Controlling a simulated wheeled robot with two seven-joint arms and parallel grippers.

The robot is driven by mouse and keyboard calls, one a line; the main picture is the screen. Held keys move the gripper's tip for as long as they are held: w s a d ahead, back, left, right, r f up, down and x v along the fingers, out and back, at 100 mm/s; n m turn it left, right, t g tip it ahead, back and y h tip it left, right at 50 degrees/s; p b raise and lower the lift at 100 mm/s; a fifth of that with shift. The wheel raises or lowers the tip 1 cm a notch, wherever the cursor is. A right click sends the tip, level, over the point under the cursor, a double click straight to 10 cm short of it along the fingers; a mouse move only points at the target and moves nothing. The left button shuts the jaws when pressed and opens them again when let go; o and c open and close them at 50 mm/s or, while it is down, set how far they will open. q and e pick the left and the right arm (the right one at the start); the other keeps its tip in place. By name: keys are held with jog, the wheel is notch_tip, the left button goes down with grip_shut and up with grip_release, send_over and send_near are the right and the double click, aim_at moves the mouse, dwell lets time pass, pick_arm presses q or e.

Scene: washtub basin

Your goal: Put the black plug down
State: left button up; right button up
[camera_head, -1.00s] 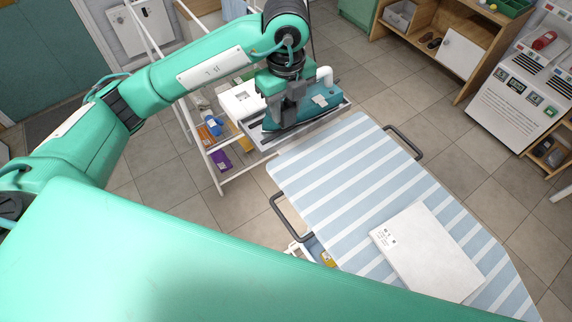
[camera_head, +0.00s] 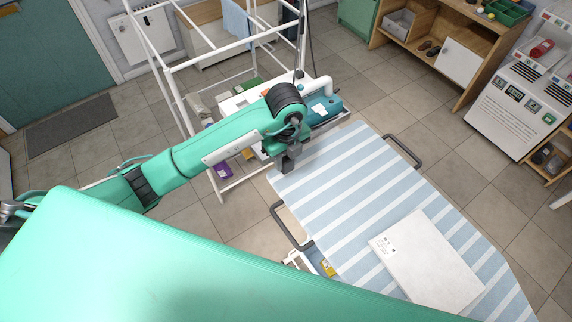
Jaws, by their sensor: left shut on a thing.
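My left gripper (camera_head: 287,167) is over the far left end of the blue-and-white striped ironing board (camera_head: 345,185), pointing down. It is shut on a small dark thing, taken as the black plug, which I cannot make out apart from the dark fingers. I cannot tell whether it touches the board. My right gripper is out of view.
A teal iron (camera_head: 322,109) lies beyond the board, partly behind my left arm. A white rack (camera_head: 222,62) stands behind it. A white flat box (camera_head: 427,262) lies on the near right of the board. The board's middle is clear.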

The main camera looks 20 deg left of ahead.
aim_at(286, 168)
pick_arm(q)
notch_tip(286, 168, down, 4)
jog(key=shift+r+p, duration=0.2)
jog(key=shift+p, duration=0.25)
jog(key=shift+f, duration=0.25)
jog(key=shift+f, duration=0.1)
jog(key=shift+f, duration=0.1)
jog(key=o, duration=1)
